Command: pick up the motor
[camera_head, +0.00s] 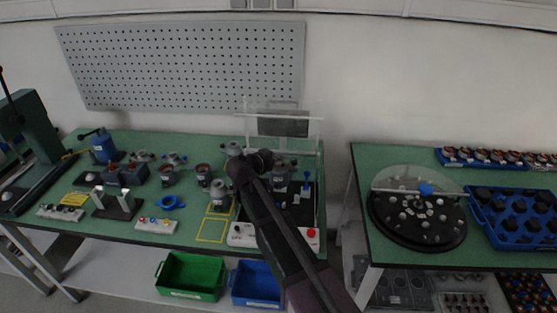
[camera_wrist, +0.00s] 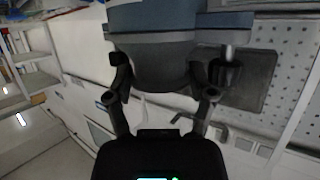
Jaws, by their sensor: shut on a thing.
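In the wrist view, the motor (camera_wrist: 152,62), a dark grey and blue-grey rounded body, fills the top centre between my fingers. My gripper (camera_wrist: 160,80) is shut on it, one finger on each side. In the head view, my gripper (camera_head: 264,158) is small and dark, above the right part of the left table. The motor there is partly hidden and hard to make out against the test station (camera_head: 242,236). This station has a clear guard, a blue lever and a red button.
Several motor parts (camera_head: 203,172) stand on the green left table (camera_head: 120,227), beside yellow marked squares (camera_head: 210,231). A green bin (camera_head: 190,275) and a blue bin (camera_head: 256,283) sit below. The right table carries a round dial (camera_head: 420,235) and a blue tray (camera_head: 512,215).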

